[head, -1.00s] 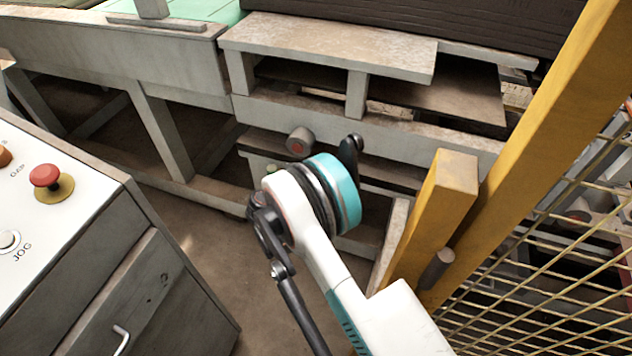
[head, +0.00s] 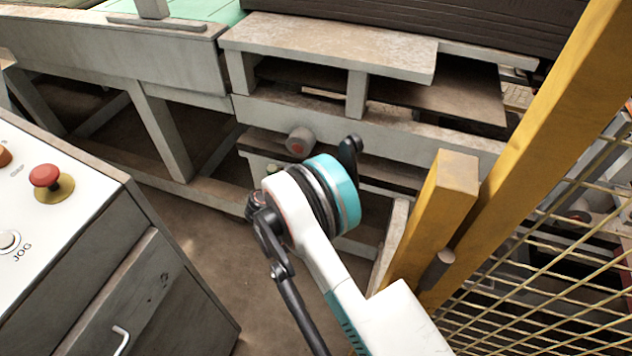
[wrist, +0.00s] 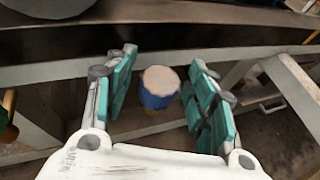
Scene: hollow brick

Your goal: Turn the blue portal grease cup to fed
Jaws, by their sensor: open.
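The blue grease cup (wrist: 158,88) shows in the wrist view, with a pale round cap and a blue body. It stands between the two teal-padded fingers of my gripper (wrist: 160,72). The fingers are apart, with a visible gap on each side of the cup, and neither seems to touch it. I cannot read any fed mark or the cup's turn position. In the head view my own arm hides the blue cup and the fingers.
A grey cylinder with a red face (head: 300,140) sticks out of the grey machine frame (head: 400,132). A yellow post (head: 437,205) and mesh guard (head: 560,265) stand close on the right. A control console (head: 75,245) with a red button (head: 45,176) stands at the left.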

